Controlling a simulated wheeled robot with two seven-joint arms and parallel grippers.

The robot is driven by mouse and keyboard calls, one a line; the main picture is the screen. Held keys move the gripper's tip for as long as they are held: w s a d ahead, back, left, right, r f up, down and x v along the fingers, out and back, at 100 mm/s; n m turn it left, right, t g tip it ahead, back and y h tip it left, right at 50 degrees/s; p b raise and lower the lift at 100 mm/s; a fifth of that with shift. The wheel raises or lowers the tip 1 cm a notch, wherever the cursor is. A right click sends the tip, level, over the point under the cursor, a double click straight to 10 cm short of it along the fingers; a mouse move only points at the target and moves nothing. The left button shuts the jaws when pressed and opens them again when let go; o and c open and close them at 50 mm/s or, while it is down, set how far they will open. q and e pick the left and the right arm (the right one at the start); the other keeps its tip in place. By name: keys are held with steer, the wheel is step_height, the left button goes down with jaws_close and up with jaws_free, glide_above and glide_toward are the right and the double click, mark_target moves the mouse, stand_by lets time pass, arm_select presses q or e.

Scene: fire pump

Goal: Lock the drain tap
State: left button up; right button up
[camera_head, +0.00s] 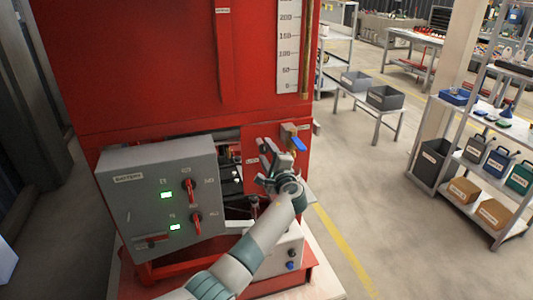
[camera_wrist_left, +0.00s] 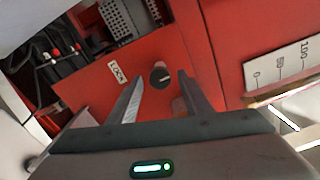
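My left gripper (camera_head: 275,151) is open in front of the red panel of the pump. A white label reading LOCK (camera_wrist_left: 117,72) is to the left of the knob. In the head view a tap with a blue handle (camera_head: 299,144) sits just right of the gripper. The gripper hides the knob there. My right gripper is not in view.
A grey battery box (camera_head: 140,200) with red switches and green displays stands left of my arm. The red tank (camera_head: 150,70) with a level scale (camera_head: 289,45) rises behind. Shelves (camera_head: 462,150) and a bin table (camera_head: 365,103) are to the right, past open floor.

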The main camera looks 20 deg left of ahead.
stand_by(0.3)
arm_select(q)
steer(key=b+v, duration=0.4)
steer(key=v, duration=1.3)
steer(key=shift+d, duration=0.2)
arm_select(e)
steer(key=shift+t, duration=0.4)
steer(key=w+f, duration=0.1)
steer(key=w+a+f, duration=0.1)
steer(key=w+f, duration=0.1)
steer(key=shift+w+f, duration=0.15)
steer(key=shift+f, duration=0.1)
arm_select(q)
steer(key=shift+s, duration=0.15)
